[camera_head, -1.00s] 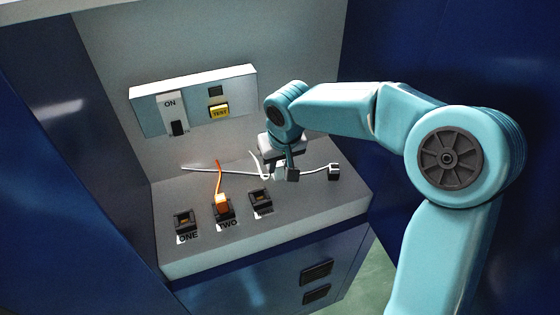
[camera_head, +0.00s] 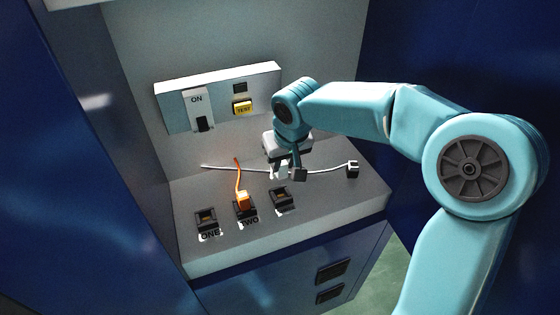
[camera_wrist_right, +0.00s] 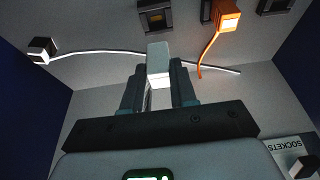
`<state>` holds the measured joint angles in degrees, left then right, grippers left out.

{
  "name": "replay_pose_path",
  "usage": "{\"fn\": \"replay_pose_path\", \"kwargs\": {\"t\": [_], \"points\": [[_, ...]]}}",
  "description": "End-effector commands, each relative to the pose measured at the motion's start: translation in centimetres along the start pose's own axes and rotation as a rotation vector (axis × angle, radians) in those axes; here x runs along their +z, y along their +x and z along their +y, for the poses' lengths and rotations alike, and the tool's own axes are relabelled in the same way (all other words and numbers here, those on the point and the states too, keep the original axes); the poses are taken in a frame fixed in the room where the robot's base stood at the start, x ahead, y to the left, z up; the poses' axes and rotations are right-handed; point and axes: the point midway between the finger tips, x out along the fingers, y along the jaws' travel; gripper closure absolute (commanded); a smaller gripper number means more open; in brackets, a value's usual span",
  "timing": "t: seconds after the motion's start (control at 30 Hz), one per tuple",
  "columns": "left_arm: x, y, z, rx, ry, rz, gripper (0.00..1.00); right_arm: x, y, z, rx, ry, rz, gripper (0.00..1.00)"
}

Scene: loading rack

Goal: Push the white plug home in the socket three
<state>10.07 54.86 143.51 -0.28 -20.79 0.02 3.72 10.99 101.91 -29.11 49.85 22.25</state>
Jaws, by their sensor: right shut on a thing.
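My right gripper (camera_head: 287,169) is shut on the white plug (camera_wrist_right: 158,62), which sticks out between the fingertips in the wrist view. In the head view the plug is mostly hidden by the fingers. The gripper (camera_wrist_right: 160,78) is above the shelf, just behind socket three (camera_head: 283,198), a dark square socket at the right of the row. In the wrist view socket three (camera_wrist_right: 155,15) lies beyond the plug tip, with a visible gap in the picture. The label of socket three is not readable. My left gripper is not in view.
An orange plug (camera_head: 243,200) with an orange cable sits in socket two. Socket one (camera_head: 206,219) is empty. A thin white cable (camera_head: 325,172) runs along the shelf to a black-and-white block (camera_head: 352,168). A panel (camera_head: 220,95) with a switch and a yellow TEST button is behind.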

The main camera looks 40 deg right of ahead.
Motion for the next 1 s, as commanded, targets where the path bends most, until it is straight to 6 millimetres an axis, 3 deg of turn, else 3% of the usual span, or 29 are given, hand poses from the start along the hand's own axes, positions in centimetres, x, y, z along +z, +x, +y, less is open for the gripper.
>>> {"fn": "replay_pose_path", "kwargs": {"t": [0.8, 1.0], "points": [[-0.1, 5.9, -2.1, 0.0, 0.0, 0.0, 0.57, 2.1, 6.5, -0.3, -0.001, -0.001, 0.0, 1.0], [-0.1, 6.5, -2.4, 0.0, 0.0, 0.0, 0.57, 2.4, 7.2, -0.3, -0.001, -0.001, 0.001, 1.0]]}}
